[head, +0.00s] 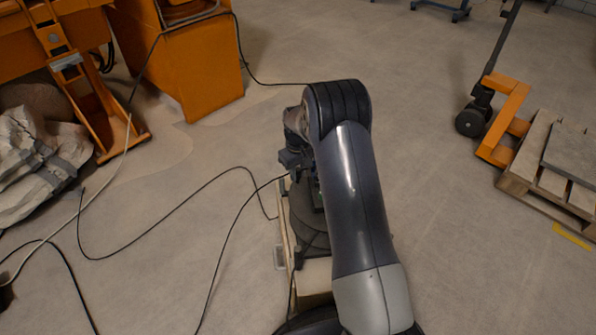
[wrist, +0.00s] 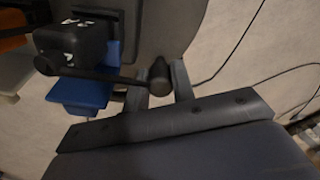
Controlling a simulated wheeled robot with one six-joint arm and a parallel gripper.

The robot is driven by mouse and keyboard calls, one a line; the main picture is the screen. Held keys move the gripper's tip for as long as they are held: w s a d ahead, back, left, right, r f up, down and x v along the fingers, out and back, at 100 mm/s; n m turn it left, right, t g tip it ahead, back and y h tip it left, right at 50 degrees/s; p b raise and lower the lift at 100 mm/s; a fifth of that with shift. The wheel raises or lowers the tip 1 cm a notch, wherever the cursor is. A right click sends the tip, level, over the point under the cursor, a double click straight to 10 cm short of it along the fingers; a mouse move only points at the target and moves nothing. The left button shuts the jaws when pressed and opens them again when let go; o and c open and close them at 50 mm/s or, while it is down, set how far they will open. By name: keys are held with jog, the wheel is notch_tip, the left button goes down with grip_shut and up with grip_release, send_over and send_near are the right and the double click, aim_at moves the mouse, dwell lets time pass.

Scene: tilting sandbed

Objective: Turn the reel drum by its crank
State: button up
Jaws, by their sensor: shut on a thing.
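In the wrist view, the dark crank arm (wrist: 110,76) runs from a black hub block (wrist: 75,45) to a round, dark crank handle (wrist: 159,70). My gripper (wrist: 159,86) has one grey finger on each side of this handle and is shut on it. The grey face of the reel drum (wrist: 170,30) stands behind the handle. A blue part (wrist: 82,92) sits below the hub. In the head view, the dark drum (head: 305,222) shows beside my arm, on a pale wooden base (head: 316,272). My arm hides part of the drum, and I cannot make out the fingers or the crank there.
Black cables (head: 165,232) loop over the floor left of the reel. Orange machinery (head: 190,65) and pale sacks (head: 38,160) stand at the left. An orange pallet jack (head: 505,115) and a wooden pallet (head: 550,165) stand at the right. Floor between arm and pallet is clear.

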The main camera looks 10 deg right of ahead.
grip_shut()
jog(key=shift+w+d+m+p, duration=0.3)
jog(key=shift+w+d+m, duration=0.3)
jog(key=shift+m, duration=0.1)
jog(key=o, duration=0.9)
grip_release()
jog(key=shift+c, duration=0.2)
